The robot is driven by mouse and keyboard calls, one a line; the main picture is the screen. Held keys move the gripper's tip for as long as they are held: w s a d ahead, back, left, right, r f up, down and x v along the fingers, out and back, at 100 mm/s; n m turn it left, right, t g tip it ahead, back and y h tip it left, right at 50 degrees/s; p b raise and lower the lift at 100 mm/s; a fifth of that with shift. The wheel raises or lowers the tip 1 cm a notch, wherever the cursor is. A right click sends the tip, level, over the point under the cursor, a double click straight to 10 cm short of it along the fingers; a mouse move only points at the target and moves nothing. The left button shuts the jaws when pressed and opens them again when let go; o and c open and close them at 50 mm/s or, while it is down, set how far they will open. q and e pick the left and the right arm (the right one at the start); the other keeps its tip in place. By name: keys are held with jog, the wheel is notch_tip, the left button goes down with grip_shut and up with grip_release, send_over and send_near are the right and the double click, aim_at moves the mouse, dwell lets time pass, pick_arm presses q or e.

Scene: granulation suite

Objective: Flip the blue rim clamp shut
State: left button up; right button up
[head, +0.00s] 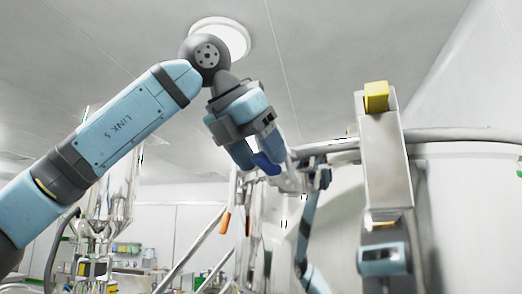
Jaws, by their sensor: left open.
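The dark blue rim clamp (266,163) shows as a small lever piece near the rim of the steel vessel, in the middle of the head view. My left gripper (257,156) reaches down to it from above with its light blue fingers open. The clamp piece lies at the fingertips; I cannot tell whether they touch it. The clamp's hinge and lower part are hidden or too small to make out. My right gripper (318,176) seems to be the dark shape right of the clamp, on a blue arm rising from below; its jaws are unclear.
A steel column (386,160) with a yellow block (376,96) on top stands close on the right. Orange-handled levers (225,222) hang below the clamp. Steel equipment (110,205) stands at the left.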

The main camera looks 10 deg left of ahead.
pick_arm(q)
jog(key=shift+w+d+f, duration=0.15)
jog(key=shift+w+f, duration=0.1)
jog(key=shift+w+d, duration=0.1)
jog(key=shift+w, duration=0.05)
grip_shut()
jog(key=shift+f, duration=0.15)
